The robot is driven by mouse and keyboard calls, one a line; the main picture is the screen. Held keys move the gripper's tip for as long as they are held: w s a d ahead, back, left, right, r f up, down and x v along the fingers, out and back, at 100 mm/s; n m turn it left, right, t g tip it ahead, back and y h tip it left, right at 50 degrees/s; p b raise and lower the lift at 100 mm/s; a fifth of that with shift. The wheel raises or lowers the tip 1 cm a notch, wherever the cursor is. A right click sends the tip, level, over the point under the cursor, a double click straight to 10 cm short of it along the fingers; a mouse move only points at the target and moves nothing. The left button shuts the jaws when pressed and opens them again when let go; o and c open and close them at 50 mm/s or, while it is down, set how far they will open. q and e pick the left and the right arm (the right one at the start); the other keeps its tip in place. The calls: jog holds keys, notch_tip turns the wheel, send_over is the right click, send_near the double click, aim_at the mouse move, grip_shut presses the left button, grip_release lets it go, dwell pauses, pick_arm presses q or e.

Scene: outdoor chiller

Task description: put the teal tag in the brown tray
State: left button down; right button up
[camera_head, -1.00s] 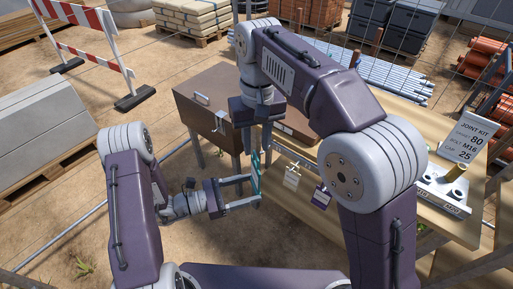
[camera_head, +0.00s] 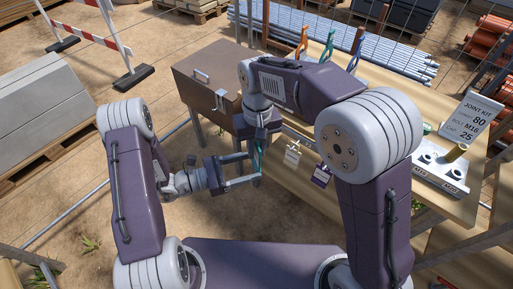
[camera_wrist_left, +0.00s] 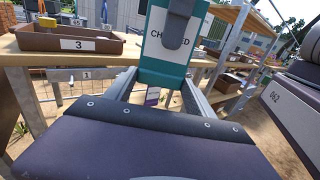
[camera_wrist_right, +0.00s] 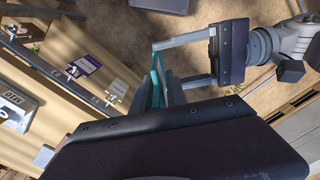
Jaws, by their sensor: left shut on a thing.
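The teal tag (camera_wrist_left: 165,72) has a white label that reads like "CHECKED", partly covered by a dark grey finger. My left gripper (camera_head: 254,166) is shut on the tag and holds it up in front of the bench. My right gripper (camera_head: 260,146) reaches down to the tag from above, with a finger across the label. Whether its jaws grip the tag is unclear. The right wrist view shows the tag (camera_wrist_right: 158,82) nearly edge-on, with the left fingers coming from the right. The brown tray (camera_wrist_left: 75,43), marked 3, stands on the bench at upper left in the left wrist view. My right arm largely hides it in the head view.
A white tag (camera_head: 292,154) and a purple tag (camera_head: 321,176) hang at the bench's front edge. A brown lidded box (camera_head: 215,75) stands at the left. A joint kit sign (camera_head: 470,115) stands at right.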

pick_arm(q)
jog(key=shift+c, duration=1.3)
grip_release()
